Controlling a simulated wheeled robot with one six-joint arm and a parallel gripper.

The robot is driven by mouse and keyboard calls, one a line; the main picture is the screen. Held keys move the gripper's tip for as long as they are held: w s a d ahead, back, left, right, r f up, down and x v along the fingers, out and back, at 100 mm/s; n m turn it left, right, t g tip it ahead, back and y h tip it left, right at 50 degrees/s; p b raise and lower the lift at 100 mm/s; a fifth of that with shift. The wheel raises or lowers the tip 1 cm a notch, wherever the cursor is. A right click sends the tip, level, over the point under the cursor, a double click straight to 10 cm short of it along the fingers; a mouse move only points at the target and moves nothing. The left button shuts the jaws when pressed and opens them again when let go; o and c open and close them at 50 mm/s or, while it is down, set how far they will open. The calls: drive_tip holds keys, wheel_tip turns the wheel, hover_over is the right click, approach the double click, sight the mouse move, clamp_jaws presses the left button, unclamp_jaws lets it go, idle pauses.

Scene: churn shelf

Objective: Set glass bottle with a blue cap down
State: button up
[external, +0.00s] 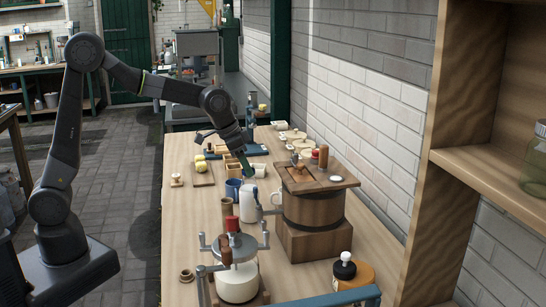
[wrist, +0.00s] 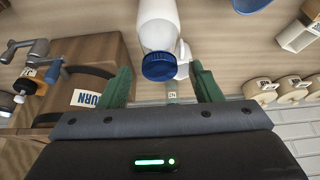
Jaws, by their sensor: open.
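The glass bottle with a blue cap (wrist: 158,25) looks white inside and shows at the top middle of the wrist view, its cap toward the camera. My gripper (wrist: 160,78) is open, with one green finger on each side of the cap and a clear gap to both. Whether the bottle's neck lies between the fingers or beyond them I cannot tell. In the external view my gripper (external: 244,163) hangs tilted over the bench. A white upright cylinder (external: 249,204) below it looks like the bottle, but its cap is not clear there.
A wooden churn (external: 312,208) stands right of the white cylinder on the bench (external: 200,225). A blue mug (external: 233,188) is close on its left. The bench's left front is mostly clear.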

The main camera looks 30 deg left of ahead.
drive_tip(key=shift+o, duration=0.3)
drive_tip(key=v, duration=0.9)
drive_tip(key=shift+r, duration=0.25)
drive_tip(key=shift+s+a, duration=0.1)
drive_tip(key=w+a+f+n+t+b, duration=0.2)
drive_tip(key=w+a+f+t, duration=0.35)
drive_tip(key=w, duration=0.35)
drive_tip(key=m+h+b, duration=0.3)
drive_tip(key=m+h, duration=0.2)
drive_tip(key=h, duration=0.8)
approach(243, 173)
drive_tip(key=w, duration=0.1)
drive_tip(key=shift+g, duration=0.25)
drive_tip(key=x, duration=0.7)
drive_tip(key=shift+w+f+p, duration=0.15)
drive_tip(key=shift+p, duration=0.15)
drive_tip(key=shift+w+p+x, duration=0.2)
drive_tip(key=shift+p+x, duration=0.45)
drive_tip(key=shift+x, duration=2.3)
drive_tip(key=shift+a+f, duration=0.1)
